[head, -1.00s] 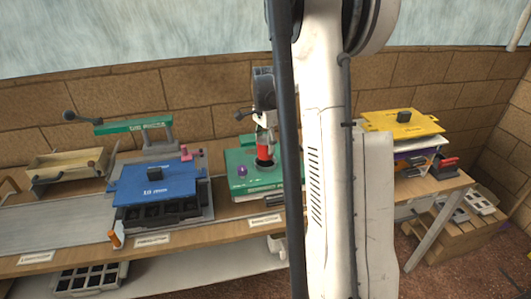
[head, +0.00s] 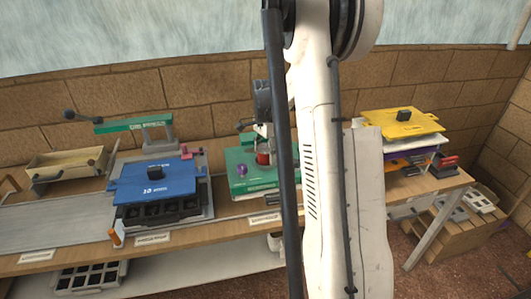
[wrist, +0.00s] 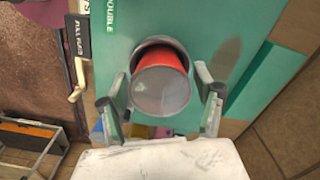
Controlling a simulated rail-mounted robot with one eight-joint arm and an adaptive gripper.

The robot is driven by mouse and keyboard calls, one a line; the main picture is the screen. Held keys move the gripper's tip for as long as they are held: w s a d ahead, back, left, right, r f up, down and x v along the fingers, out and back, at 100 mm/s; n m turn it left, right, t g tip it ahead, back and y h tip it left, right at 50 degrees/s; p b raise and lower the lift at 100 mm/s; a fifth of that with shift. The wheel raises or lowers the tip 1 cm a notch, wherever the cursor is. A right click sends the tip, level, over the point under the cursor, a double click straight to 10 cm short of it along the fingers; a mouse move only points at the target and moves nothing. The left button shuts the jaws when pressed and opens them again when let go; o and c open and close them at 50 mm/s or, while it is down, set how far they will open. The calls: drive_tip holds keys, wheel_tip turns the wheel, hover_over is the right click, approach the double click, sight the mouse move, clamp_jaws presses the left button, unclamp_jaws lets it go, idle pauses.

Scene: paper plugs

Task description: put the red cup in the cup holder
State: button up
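The red cup (head: 263,159) sits low at the green station (head: 244,182), partly hidden behind my arm. In the wrist view the red cup (wrist: 165,60) shows a round grey end towards the camera and sits within the dark round rim of the cup holder (wrist: 142,50) on the green surface. My gripper (wrist: 163,108) is open. Its two fingers stand on either side of the cup, with visible gaps between them and the cup. In the head view my gripper (head: 266,134) is just above the cup, and its fingers are hard to make out. The cup's lower part is hidden.
A purple knob (head: 241,169) stands on the green station left of the cup. A blue-lidded box (head: 155,184) and a green-handled press (head: 132,124) are further left. A yellow plate (head: 402,123) lies on a stack at right. A crank handle (wrist: 77,80) shows in the wrist view.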

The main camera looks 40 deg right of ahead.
sight(266, 148)
wheel_tip(266, 148, up, 12)
drive_tip(key=s+a+r+n+t, duration=0.15)
drive_tip(key=a+r+n, duration=0.3)
drive_tip(key=a, duration=0.45)
drive_tip(key=s+a+r+n+t, duration=0.2)
drive_tip(key=s+a+n, duration=0.3)
drive_tip(key=a, duration=0.4)
drive_tip(key=s+a+r+n+t, duration=0.15)
drive_tip(key=s+a+n, duration=0.35)
drive_tip(key=a, duration=0.5)
drive_tip(key=s+a+f+n+t, duration=0.2)
drive_tip(key=s+a+f+n, duration=0.1)
drive_tip(key=s+a+n, duration=0.2)
drive_tip(key=s+a, duration=0.2)
drive_tip(key=s, duration=0.2)
drive_tip(key=shift+s+a, duration=0.3)
drive_tip(key=shift+f, duration=0.1)
